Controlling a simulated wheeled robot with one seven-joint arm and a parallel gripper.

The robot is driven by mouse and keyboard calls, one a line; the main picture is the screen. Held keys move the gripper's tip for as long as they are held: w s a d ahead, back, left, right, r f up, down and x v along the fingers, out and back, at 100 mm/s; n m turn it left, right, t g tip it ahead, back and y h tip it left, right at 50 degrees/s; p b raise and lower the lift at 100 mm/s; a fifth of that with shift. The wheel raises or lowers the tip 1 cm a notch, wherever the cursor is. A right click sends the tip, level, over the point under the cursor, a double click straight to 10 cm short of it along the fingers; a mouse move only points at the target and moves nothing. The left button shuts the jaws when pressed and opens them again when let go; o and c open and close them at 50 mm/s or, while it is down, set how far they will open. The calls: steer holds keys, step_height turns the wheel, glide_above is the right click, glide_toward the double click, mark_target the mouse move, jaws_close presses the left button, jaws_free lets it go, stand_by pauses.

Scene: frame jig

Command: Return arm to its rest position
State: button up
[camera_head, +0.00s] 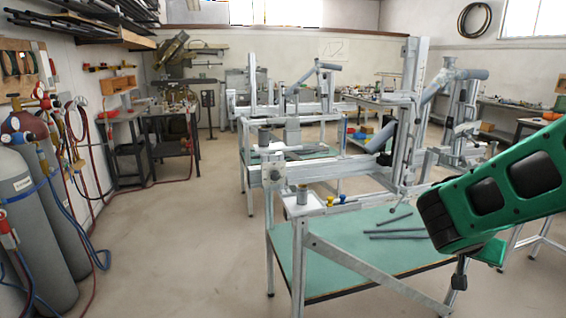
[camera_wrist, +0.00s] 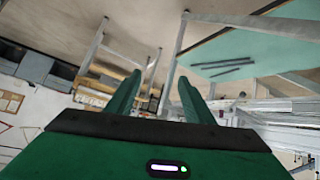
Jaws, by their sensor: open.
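My arm (camera_head: 500,187), green with dark cut-outs and a black end, reaches in from the right edge in the head view, in front of the frame jig's right side. My gripper (camera_wrist: 160,78) shows in the wrist view as two green fingers standing apart with nothing between them. The frame jig (camera_head: 340,170) is a grey metal stand with rails and an upright post. Its lower shelf (camera_head: 345,260) is green and carries several dark rods (camera_head: 394,226). The shelf also shows tilted at upper right in the wrist view (camera_wrist: 265,45).
Gas cylinders (camera_head: 35,215) with hoses stand along the left wall. A workbench (camera_head: 150,115) stands at the back left, with more jigs behind. The floor (camera_head: 175,245) between cylinders and jig is clear. Grey boxes (camera_wrist: 35,68) appear at left in the wrist view.

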steer(key=s+a+n+g+y, duration=0.1)
steer(key=s+y, duration=0.3)
steer(key=s, duration=0.8)
steer(key=s+a+n+g+y, duration=0.1)
steer(key=s+a+g+y, duration=0.3)
steer(key=s, duration=0.8)
steer(key=shift+r+n+g, duration=0.2)
steer(key=shift+n+g, duration=0.1)
